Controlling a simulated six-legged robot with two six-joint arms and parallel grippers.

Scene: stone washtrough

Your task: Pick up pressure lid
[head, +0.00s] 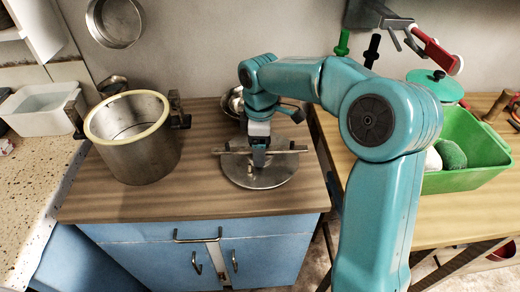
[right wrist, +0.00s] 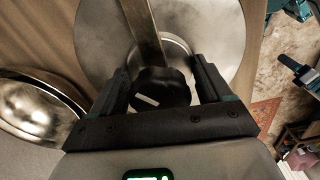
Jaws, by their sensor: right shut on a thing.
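The pressure lid (head: 245,178) is a round grey metal disc with a bar across its top. It is on or just over the wooden countertop, right of the pot; I cannot tell if it touches. My right gripper (head: 259,155) reaches down onto the lid's middle. In the right wrist view the lid (right wrist: 100,45) fills the top, and my right gripper (right wrist: 164,80) is shut on its black knob (right wrist: 166,92), a finger on each side. The steel pot (head: 140,158) with a pale rim stands open at the left. My left gripper is not in view.
Metal bowls (right wrist: 40,105) stand behind the lid by the wall. A white basin (head: 38,108) sits at far left. A green crate (head: 465,180) is on the right table, past a gap. The counter's front strip (head: 190,203) is clear.

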